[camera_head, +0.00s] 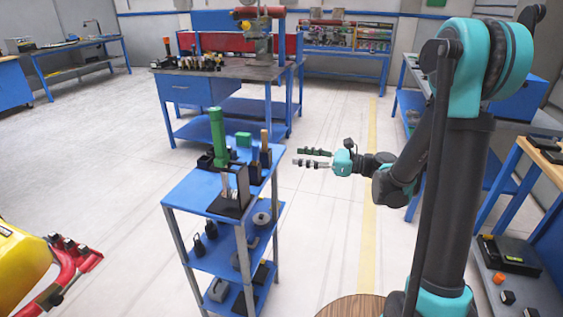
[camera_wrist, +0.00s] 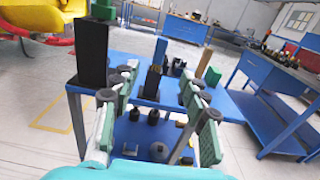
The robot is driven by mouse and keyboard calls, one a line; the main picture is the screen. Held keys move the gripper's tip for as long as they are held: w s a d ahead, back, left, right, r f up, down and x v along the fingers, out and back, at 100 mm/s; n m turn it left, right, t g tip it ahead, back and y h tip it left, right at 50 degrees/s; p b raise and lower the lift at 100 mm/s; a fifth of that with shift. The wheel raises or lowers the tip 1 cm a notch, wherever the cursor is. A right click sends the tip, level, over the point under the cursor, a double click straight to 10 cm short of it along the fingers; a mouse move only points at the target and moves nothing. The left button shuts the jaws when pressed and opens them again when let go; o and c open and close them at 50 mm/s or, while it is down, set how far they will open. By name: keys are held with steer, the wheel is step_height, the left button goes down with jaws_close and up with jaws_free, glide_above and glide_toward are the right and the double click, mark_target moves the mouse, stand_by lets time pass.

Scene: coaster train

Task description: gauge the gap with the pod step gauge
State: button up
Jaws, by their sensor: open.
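A blue cart (camera_head: 185,190) carries several upright tools and holders on its top. A tall green-handled tool (camera_head: 217,125) stands at its front left, beside a grey and black holder (camera_head: 241,185). I cannot tell which piece is the pod step gauge, and the gap cannot be made out. My gripper (camera_head: 298,157) is open and empty, in the air right of the cart. In the wrist view its fingers (camera_wrist: 160,80) stand apart before the cart.
A yellow and red coaster car (camera_head: 25,262) stands at the lower left. The cart's lower shelf (camera_head: 215,258) holds several dark parts. A blue workbench (camera_head: 185,88) stands behind, and shelving lines the right. The floor between is clear.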

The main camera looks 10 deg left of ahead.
mark_target(259, 149)
steer(key=a, duration=0.7)
steer(key=w+a, duration=0.1)
steer(key=a, duration=0.3)
steer(key=shift+w+a+r, duration=0.1)
steer(key=shift+a, duration=0.05)
steer(key=shift+w+a+f, duration=0.1)
steer(key=shift+w+a, duration=0.05)
steer(key=shift+a, duration=1.2)
steer(key=shift+w+a+f, duration=0.1)
steer(key=shift+a, duration=1.25)
jaws_close()
